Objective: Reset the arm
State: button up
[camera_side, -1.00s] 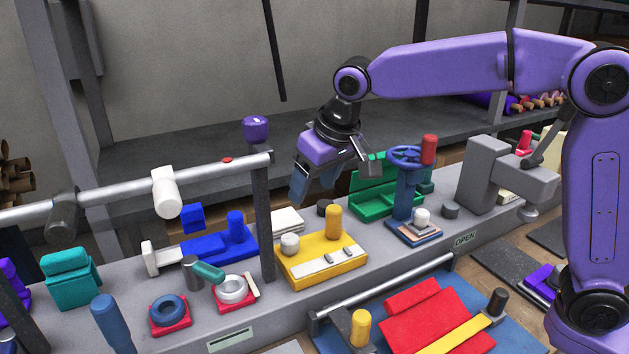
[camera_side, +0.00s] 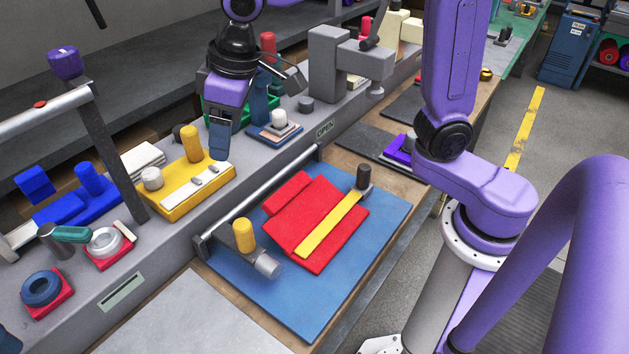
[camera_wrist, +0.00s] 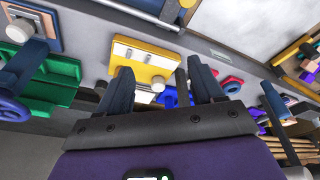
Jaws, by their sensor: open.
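My gripper (camera_side: 222,140) hangs fingers-down in the side view, over the grey bench ledge. It appears just right of the yellow fixture's post and in front of the green tray. In the wrist view my gripper (camera_wrist: 160,90) shows two dark blue fingers spread apart with nothing between them. The yellow fixture (camera_wrist: 142,65) lies beyond the fingertips there. In the side view the yellow fixture (camera_side: 170,205) carries a yellow post, a white knob and a pale strip. Whether a fingertip touches anything cannot be told.
A blue hand-wheel press (camera_side: 258,100) and a grey clamp (camera_side: 325,65) stand to the right. A metal rail on an upright post (camera_side: 115,150) stands at left. A blue mat (camera_side: 300,310) with red felt (camera_side: 335,250) lies in front. A bare grey plate (camera_side: 190,320) lies front left.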

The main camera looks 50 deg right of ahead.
jog(key=s+d+f+n+g, duration=0.1)
jog(key=s+d+f+n, duration=0.2)
jog(key=s+d, duration=0.5)
jog(key=s+d+f+n+g+h, duration=0.1)
jog(key=s+d+f+n, duration=0.2)
jog(key=s+d, duration=0.5)
jog(key=s+f, duration=0.1)
jog(key=s, duration=0.5)
jog(key=shift+s+d+f, duration=0.25)
jog(key=shift+s, duration=0.05)
